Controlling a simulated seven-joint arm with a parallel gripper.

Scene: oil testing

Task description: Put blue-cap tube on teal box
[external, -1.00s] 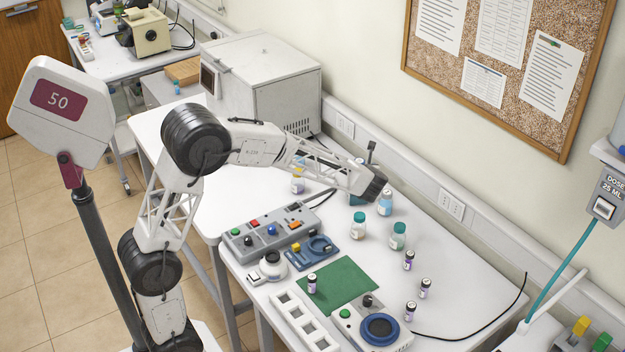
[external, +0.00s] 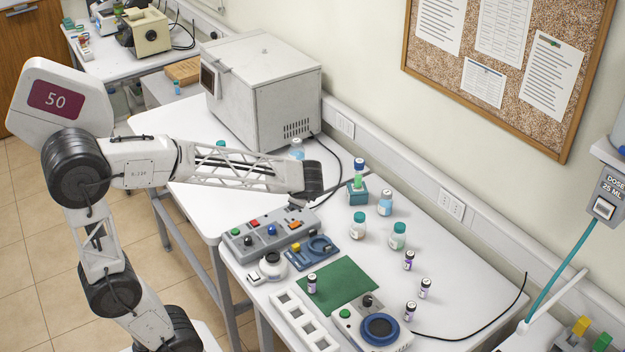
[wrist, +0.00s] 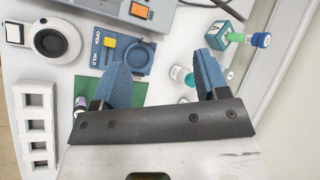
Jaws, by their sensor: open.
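The blue-cap tube (external: 358,173), with green contents, stands upright at the top of the teal box (external: 357,193) in the external view. Whether its base is on or inside the box is hard to tell. In the wrist view the tube (wrist: 240,38) extends from the teal box (wrist: 219,34) at the upper right. My gripper (wrist: 163,62) is open and empty, with its two blue fingers spread. In the external view it is left of the box and tube, apart from them.
Several small dark-capped vials (external: 425,288) stand farther forward. A grey control panel (external: 277,232), green mat (external: 341,283) and white rack (external: 303,320) occupy the front.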

